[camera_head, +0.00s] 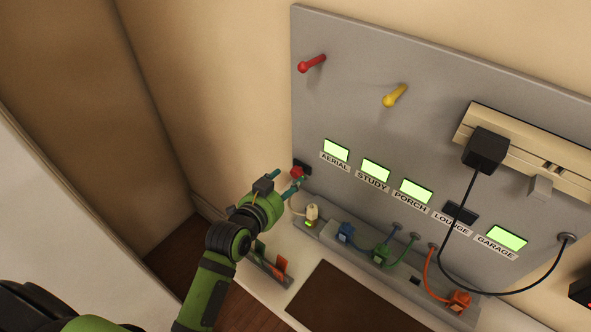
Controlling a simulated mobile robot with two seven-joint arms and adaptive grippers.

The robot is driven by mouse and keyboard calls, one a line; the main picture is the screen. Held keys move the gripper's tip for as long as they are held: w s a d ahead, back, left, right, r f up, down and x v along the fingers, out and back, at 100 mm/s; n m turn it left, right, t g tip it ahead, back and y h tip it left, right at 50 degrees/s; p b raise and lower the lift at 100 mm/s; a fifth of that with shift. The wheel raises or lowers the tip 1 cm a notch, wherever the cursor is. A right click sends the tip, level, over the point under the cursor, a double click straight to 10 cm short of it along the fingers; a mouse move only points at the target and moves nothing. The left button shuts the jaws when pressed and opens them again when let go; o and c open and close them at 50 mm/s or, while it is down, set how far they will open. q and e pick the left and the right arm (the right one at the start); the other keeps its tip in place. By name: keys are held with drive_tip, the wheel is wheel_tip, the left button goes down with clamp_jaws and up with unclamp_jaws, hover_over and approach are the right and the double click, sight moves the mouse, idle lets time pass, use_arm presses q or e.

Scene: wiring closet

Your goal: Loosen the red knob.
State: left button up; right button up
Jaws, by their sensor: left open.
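The small red knob (297,172) is at the lower left of the grey panel (350,105), just left of the AERIAL label. My left gripper (286,183) comes up from the lower left. It is open, with its fingertips close to the knob, one on its upper left side and one below it. I cannot tell whether the fingers touch the knob. My right gripper is not in view.
A red peg (312,63) and a yellow peg (395,95) stick out above. Several coloured plugs, such as a blue one (345,232), sit along a strip below. A black plug (485,150) trails a cable at right. The LOUNGE display (461,213) is dark.

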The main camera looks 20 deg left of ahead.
sight(295, 174)
use_arm(q)
drive_tip(key=shift+x, duration=1.05)
drive_tip(key=shift+p+x, duration=0.35)
drive_tip(key=shift+x, duration=0.85)
drive_tip(key=shift+w+f, duration=0.1)
drive_tip(key=shift+w, duration=0.15)
drive_tip(key=shift+c, duration=1.2)
drive_tip(key=c, duration=0.7)
drive_tip(key=shift+c, duration=0.8)
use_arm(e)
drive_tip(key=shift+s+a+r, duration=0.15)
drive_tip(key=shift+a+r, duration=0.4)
